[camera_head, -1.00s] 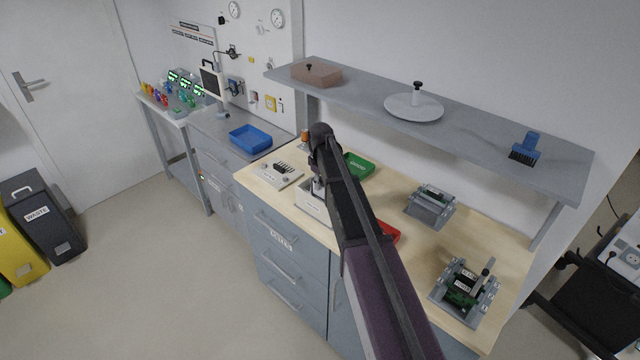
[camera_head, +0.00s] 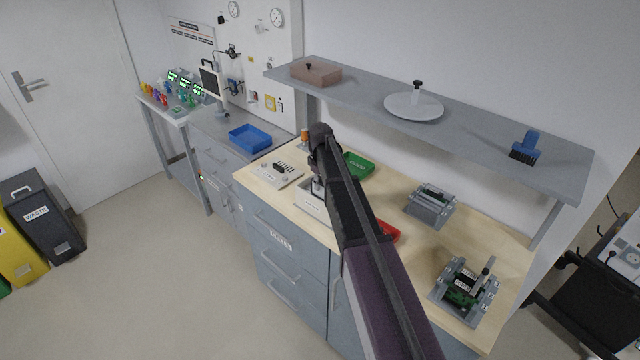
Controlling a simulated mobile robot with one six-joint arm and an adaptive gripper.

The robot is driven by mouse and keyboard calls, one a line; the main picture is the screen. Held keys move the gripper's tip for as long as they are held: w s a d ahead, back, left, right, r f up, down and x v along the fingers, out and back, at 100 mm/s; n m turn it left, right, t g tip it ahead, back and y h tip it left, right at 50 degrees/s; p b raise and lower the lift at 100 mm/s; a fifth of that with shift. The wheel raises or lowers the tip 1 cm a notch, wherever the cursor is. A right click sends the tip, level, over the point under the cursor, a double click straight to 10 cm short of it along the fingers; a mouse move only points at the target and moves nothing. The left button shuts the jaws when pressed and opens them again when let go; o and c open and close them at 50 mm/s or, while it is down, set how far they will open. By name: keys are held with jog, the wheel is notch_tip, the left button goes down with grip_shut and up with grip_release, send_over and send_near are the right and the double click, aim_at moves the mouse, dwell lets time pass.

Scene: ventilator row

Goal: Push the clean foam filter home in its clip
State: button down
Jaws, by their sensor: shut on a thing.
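My gripper (camera_head: 317,190) points down at the white, labelled box (camera_head: 312,208) near the front edge of the wooden worktop. My own arm covers most of the gripper and part of the box. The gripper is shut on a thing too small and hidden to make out. I cannot make out the foam filter or its clip, and I cannot tell whether the gripper touches the box.
Two grey fixtures (camera_head: 430,207) (camera_head: 466,290) stand at right. A shelf (camera_head: 460,128) overhangs the back.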

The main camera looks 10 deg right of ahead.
aim_at(320, 198)
jog(key=shift+f+b, duration=2.3)
dwell(1.3)
jog(key=shift+s, duration=0.35)
dwell(0.7)
jog(key=c, duration=0.6)
grip_release()
jog(key=shift+f, duration=0.1)
jog(key=shift+c, duration=0.2)
jog(key=shift+o, duration=1)
jog(key=shift+w+d+f, duration=0.1)
jog(key=shift+w+r+p, duration=0.15)
jog(key=shift+r+p, duration=0.25)
jog(key=shift+r, duration=0.1)
jog(key=shift+w+r+p, duration=0.1)
jog(key=shift+r+p, duration=2.9)
jog(key=shift+r, duration=0.1)
